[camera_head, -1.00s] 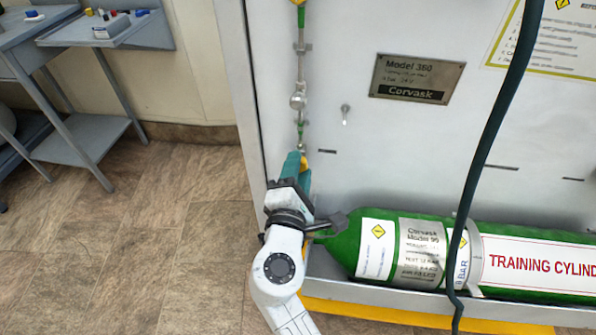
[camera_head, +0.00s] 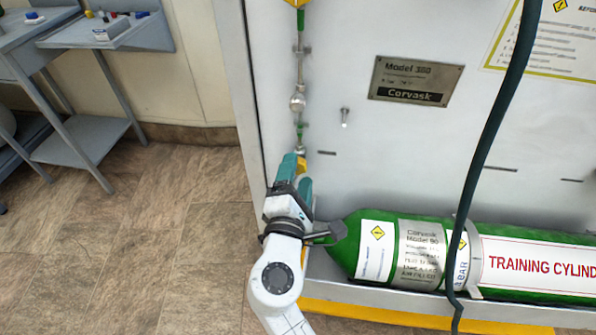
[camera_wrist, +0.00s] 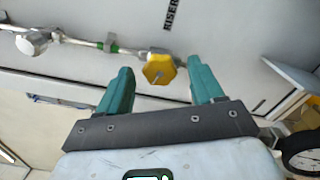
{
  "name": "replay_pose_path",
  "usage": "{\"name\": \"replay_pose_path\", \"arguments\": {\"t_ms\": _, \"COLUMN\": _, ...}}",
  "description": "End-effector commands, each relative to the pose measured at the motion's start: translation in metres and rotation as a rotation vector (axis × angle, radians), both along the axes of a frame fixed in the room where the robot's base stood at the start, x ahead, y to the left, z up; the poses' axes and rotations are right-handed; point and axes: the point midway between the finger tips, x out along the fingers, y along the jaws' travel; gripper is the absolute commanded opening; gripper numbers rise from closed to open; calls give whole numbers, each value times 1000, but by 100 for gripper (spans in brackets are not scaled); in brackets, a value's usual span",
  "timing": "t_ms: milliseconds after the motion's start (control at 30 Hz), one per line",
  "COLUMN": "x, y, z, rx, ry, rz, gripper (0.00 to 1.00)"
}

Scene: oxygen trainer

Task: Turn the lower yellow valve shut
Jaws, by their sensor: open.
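The lower yellow valve (camera_wrist: 158,69) is a yellow knob on a thin pipe along the grey panel. In the wrist view it lies ahead of my open gripper (camera_wrist: 160,85), between the lines of the two teal fingers and nearer the right one. I cannot tell how far past the fingertips it is. In the head view only a bit of yellow of the valve (camera_head: 302,165) shows beside the teal fingers of my gripper (camera_head: 301,170); the rest is hidden by them. Nothing is held in the gripper.
A green training cylinder (camera_head: 350,245) lies on the panel's low shelf, right of my gripper. A dark hose (camera_head: 490,140) hangs in front of the panel. Another yellow valve (camera_head: 298,3) is higher on the pipe. Floor at left is clear up to a grey table (camera_head: 75,150).

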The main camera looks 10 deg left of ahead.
Motion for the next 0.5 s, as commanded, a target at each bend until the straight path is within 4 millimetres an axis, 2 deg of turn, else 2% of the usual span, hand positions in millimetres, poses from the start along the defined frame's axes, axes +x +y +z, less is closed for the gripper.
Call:
{"name": "replay_pose_path", "arguments": {"t_ms": 300, "x": -61, "y": 2, "z": 0, "rx": -2, "ry": 2, "rz": 1, "gripper": 67}}
{"name": "replay_pose_path", "arguments": {"t_ms": 500, "x": -88, "y": 3, "z": 0, "rx": -2, "ry": 1, "rz": 0, "gripper": 67}}
